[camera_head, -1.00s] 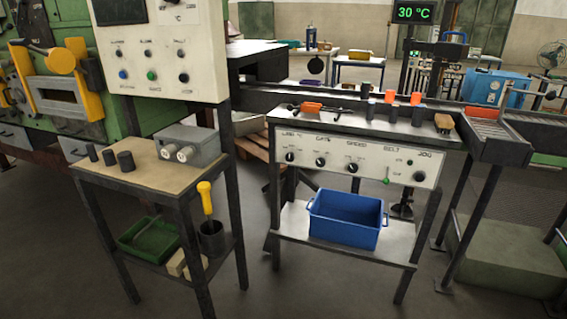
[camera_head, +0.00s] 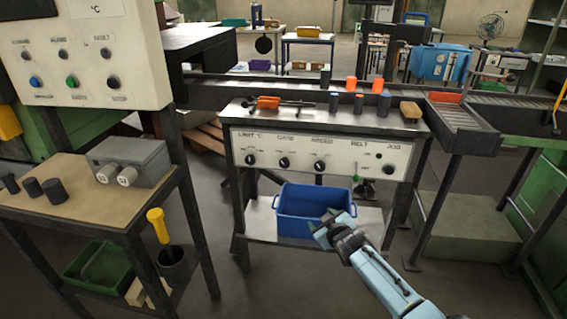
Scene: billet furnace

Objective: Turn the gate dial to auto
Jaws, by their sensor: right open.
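The gate dial (camera_head: 284,162) is a small black knob with a light pointer, second from the left on the white front panel (camera_head: 330,178) of the metal bench. Its scale marks are too small to read, so I cannot tell its setting. My right gripper (camera_head: 324,226), on a light-blue arm from the lower right, is open and empty. It appears in front of the blue crate, below and right of the gate dial, and apart from the panel. My left gripper is not in view.
Other dials (camera_head: 250,159) flank the gate dial, with a green-tipped belt lever (camera_head: 357,178) to the right. A blue crate (camera_head: 290,210) stands on the bench's lower shelf. A wooden side table (camera_head: 85,195) stands left.

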